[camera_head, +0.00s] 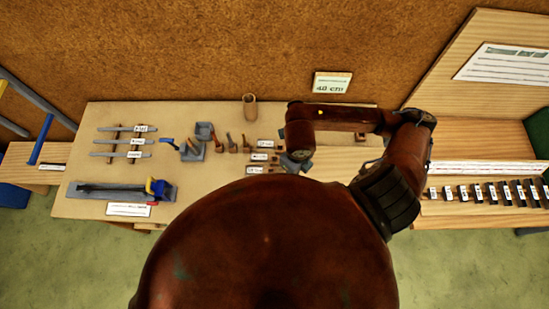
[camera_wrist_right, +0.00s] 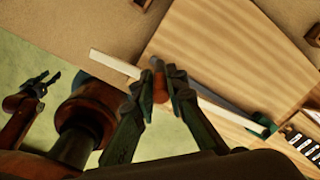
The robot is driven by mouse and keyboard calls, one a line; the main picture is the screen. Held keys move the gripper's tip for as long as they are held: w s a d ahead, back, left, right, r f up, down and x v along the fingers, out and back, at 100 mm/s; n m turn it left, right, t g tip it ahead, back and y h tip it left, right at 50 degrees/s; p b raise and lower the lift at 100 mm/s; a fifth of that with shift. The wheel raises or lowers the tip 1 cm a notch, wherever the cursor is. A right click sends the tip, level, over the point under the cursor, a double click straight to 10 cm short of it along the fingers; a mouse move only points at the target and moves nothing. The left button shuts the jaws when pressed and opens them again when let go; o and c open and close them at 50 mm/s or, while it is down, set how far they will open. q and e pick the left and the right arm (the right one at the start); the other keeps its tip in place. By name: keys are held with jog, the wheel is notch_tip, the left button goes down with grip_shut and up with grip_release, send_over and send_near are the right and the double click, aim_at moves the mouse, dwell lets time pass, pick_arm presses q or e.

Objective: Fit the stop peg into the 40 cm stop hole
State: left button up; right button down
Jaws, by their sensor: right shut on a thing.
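My right gripper (camera_wrist_right: 159,80) is shut on a small reddish-brown peg (camera_wrist_right: 160,88), which shows between its fingertips in the right wrist view. Below the peg in that view are a pale strip (camera_wrist_right: 115,64) and a grey bar (camera_wrist_right: 205,94) by a wooden board. In the head view my right gripper (camera_head: 297,162) is mostly hidden under my arm at the table's right part. A "40 cm" sign (camera_head: 332,83) stands at the back. I cannot make out the stop hole. My left gripper (camera_wrist_right: 42,82) shows at the right wrist view's left edge, fingers apart and empty.
A rack of labelled dark blocks (camera_head: 490,193) stands at right. A sloping wooden board (camera_head: 470,100) rises behind it.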

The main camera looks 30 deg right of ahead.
jog(key=w+f+b, duration=0.4)
jog(key=w+f, duration=0.2)
jog(key=w+f+b, duration=0.4)
jog(key=w+f, duration=0.3)
jog(key=shift+w+d+f, duration=0.1)
jog(key=shift+w+d, duration=0.1)
jog(key=shift+w, duration=0.05)
jog(key=c, duration=2.3)
grip_release()
jog(key=shift+f, duration=0.1)
jog(key=shift+o, duration=1.4)
jog(key=shift+w+d, duration=0.1)
jog(key=shift+w, duration=0.1)
jog(key=shift+o, duration=0.4)
jog(key=shift+r, duration=0.2)
jog(key=shift+r, duration=0.1)
